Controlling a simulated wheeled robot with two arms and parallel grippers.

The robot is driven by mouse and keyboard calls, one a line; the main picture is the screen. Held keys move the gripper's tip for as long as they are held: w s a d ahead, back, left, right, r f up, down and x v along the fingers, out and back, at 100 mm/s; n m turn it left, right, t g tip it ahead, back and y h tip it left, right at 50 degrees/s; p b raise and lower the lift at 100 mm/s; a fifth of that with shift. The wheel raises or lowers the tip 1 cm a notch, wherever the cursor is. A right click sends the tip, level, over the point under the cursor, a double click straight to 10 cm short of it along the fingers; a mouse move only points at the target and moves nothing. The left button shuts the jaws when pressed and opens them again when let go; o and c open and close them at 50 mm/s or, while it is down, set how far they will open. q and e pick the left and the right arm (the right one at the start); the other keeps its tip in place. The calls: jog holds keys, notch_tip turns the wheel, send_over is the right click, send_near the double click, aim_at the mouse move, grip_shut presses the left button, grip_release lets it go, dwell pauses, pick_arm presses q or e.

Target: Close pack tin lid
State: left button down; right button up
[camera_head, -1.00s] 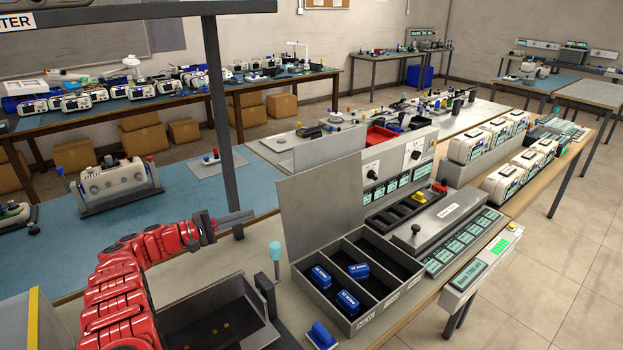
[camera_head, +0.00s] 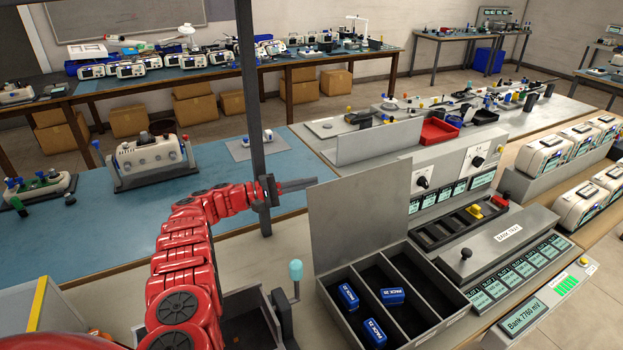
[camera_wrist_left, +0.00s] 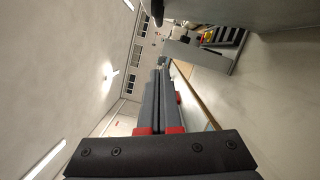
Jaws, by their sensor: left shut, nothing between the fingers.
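The pack tin (camera_head: 408,340) is a grey open box with dividers at the lower middle of the head view. Its lid (camera_head: 360,205) is a flat grey panel standing upright along the tin's far left side, so the tin is open. Blue packs lie inside, including one in the middle compartment (camera_head: 392,296) and two in the left one (camera_head: 348,295). My left gripper (camera_head: 314,182) is shut and empty, fingers pointing right, by the lid's upper left corner in the picture. I cannot tell whether it touches. The wrist view shows its closed fingers (camera_wrist_left: 160,95). My right gripper is out of view.
A teal-topped lever (camera_head: 295,271) stands left of the tin. A panel with small screens (camera_head: 512,272) and a battery bank (camera_head: 508,238) is on its right. A grey post (camera_head: 250,110) rises behind my left gripper. The blue mat (camera_head: 230,185) has clear space.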

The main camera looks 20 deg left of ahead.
pick_arm(q)
jog(key=w+d+r+p, duration=0.2)
jog(key=d+p, duration=0.6)
jog(key=shift+d, duration=0.25)
jog(key=shift+w, duration=0.15)
dwell(0.3)
